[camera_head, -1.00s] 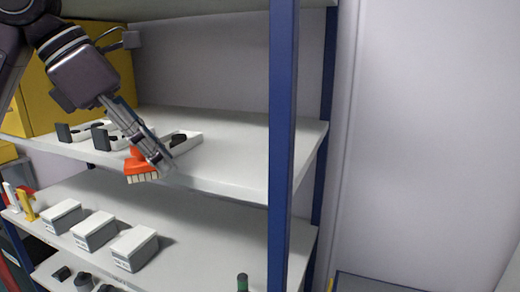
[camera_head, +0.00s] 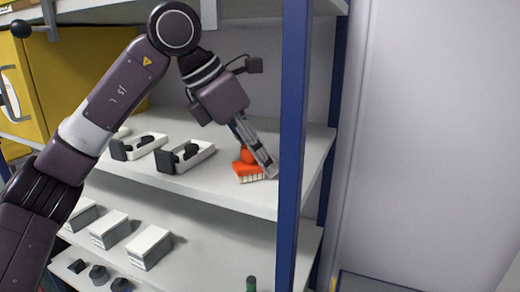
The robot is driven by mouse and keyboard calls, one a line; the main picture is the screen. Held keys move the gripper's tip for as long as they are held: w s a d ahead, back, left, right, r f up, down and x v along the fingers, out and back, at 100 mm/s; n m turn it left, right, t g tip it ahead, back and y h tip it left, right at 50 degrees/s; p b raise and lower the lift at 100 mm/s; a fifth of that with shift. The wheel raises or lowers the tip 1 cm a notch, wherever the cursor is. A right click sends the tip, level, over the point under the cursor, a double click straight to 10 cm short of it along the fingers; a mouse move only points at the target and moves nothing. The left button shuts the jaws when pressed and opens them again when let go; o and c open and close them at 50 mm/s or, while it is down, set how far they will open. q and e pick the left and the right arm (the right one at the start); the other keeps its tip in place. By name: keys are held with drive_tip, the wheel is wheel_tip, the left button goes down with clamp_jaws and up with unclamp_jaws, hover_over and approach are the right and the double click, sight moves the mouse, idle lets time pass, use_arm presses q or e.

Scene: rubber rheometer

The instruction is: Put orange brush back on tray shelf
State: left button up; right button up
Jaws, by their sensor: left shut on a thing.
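The orange brush (camera_head: 244,171) with pale bristles is in the head view, at the right part of the upper grey shelf (camera_head: 222,196), near the blue post. My left gripper (camera_head: 266,168) points down and to the right and is shut on the brush. The fingers cover part of the brush. I cannot tell whether the bristles touch the shelf. Two white trays with black parts, one (camera_head: 201,157) nearer the brush and one (camera_head: 150,145) further left, stand on the same shelf. My right gripper is not in view.
A blue post (camera_head: 292,120) rises just right of my left gripper. Several white boxes (camera_head: 149,243) stand on the shelf below, with dark small parts lower down. A yellow cabinet (camera_head: 75,75) is behind at the left. The shelf behind the brush looks clear.

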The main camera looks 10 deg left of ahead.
use_arm(q)
drive_tip(key=shift+s+a, duration=0.15)
drive_tip(key=shift+a, duration=0.1)
drive_tip(key=shift+a+f, duration=0.1)
drive_tip(key=shift+f, duration=0.05)
drive_tip(key=o, duration=1)
drive_tip(key=shift+d, duration=0.2)
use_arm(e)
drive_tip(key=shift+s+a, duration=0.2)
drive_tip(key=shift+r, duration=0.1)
